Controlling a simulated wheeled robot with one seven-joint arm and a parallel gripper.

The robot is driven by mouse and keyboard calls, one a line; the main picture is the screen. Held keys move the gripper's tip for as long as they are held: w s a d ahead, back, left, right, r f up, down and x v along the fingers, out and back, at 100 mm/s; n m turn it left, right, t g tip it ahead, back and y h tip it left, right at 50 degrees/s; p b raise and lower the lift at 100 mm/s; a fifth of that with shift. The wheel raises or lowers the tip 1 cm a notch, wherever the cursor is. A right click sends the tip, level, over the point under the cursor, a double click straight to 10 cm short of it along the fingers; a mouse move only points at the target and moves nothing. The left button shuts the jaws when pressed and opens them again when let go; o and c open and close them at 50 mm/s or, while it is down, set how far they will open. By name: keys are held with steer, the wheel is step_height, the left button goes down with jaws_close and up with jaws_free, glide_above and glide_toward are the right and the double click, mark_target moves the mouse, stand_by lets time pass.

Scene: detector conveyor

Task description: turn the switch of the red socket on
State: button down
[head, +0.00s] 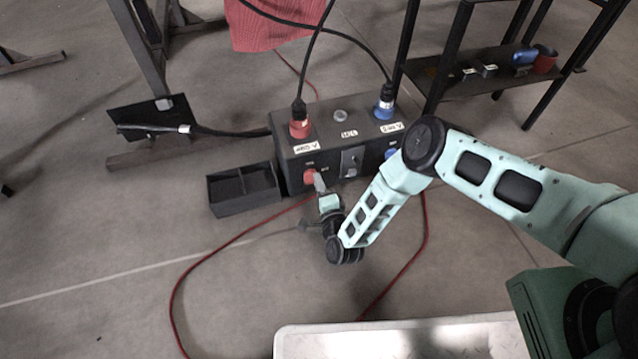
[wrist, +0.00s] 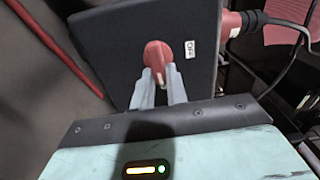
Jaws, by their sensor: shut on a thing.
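The dark socket box (head: 328,125) stands on the floor. The red socket (head: 299,128) with a black plug in it is on its top at the left. The red switch (head: 309,177) is a rotary knob on the front face below that socket; it also shows in the wrist view (wrist: 158,56). A white label reading OFF (wrist: 190,49) is beside the knob. My gripper (head: 318,186) is at the knob, and in the wrist view its two grey fingers (wrist: 159,88) are shut on the knob's handle. The fingers hide part of the handle.
A blue socket (head: 384,110) with a plug is at the box's top right, and a blue switch (head: 391,154) is partly behind my arm. An open black bin (head: 243,190) stands close left of the box. Red cable (head: 195,262) loops over the floor. A shelf (head: 480,72) is at right.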

steer(key=shift+m, duration=0.3)
steer(key=c, duration=1.4)
jaws_free()
